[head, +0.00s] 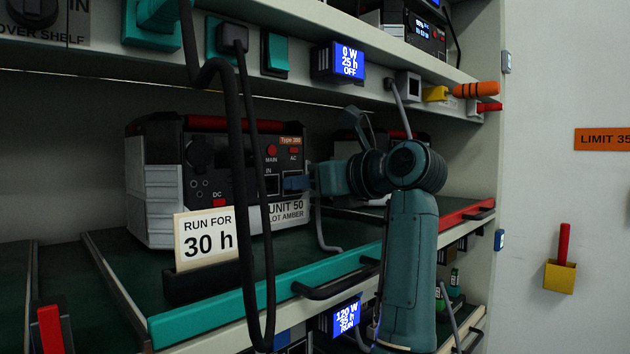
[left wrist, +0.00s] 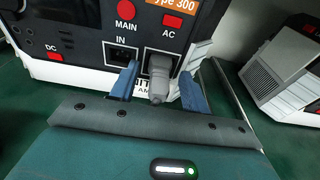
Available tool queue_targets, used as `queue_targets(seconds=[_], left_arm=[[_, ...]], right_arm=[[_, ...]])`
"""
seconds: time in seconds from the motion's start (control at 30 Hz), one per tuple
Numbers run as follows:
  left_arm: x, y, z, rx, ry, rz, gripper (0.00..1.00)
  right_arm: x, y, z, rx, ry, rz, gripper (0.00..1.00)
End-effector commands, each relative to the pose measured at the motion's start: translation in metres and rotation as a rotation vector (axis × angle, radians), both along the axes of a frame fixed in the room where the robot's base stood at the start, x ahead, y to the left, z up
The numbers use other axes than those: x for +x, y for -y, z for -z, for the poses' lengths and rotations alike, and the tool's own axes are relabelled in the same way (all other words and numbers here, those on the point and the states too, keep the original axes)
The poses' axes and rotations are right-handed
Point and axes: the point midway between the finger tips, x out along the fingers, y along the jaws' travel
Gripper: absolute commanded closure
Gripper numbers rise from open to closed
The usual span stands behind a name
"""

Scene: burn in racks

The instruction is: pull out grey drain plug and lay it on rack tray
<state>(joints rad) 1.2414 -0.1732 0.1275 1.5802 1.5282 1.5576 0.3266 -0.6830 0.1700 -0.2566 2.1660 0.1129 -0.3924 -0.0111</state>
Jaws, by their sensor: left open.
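The grey drain plug (left wrist: 160,68) sits in the right-hand socket on the front of a Type 300 unit (head: 220,180), beside the IN port. My left gripper (left wrist: 159,88) is open, with its blue fingers on either side of the plug; a gap shows on the left side. In the head view the left gripper (head: 297,184) is at the unit's front, and the plug is hidden there. A grey cable (head: 320,232) hangs below the gripper to the tray. The rack tray has a teal front edge (head: 220,307) and bears the unit. My right gripper is not in view.
A "RUN FOR 30 h" card (head: 205,240) stands at the tray's front. Thick black cables (head: 240,180) hang before the unit. A black handle (head: 335,284) sticks out from the tray edge. The upper shelf overhangs the unit. Green tray surface shows beside the unit.

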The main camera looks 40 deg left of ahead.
Motion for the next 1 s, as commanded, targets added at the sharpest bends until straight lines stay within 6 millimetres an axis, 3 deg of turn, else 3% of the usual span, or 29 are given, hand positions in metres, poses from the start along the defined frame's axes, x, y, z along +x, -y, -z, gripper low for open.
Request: queue_targets(seconds=[0.07, 0.63, 0.67, 0.9, 1.0], left_arm=[[0.0000, 0.0000, 0.0001, 0.000, 0.000, 0.000, 0.53], [-0.0001, 0.0004, -0.0002, 0.000, 0.000, -0.001, 1.00], [-0.0001, 0.0004, -0.0002, 0.000, 0.000, -0.001, 0.79], [-0.0001, 0.0005, -0.0002, 0.000, 0.000, 0.000, 0.99], [0.0000, 0.0005, -0.0002, 0.000, 0.000, 0.000, 1.00]], right_arm=[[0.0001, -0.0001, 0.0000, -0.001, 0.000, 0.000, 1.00], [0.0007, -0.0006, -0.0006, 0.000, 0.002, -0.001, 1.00], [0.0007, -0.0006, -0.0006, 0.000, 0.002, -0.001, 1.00], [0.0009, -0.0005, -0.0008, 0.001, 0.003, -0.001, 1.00], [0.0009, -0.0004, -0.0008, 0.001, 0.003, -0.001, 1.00]])
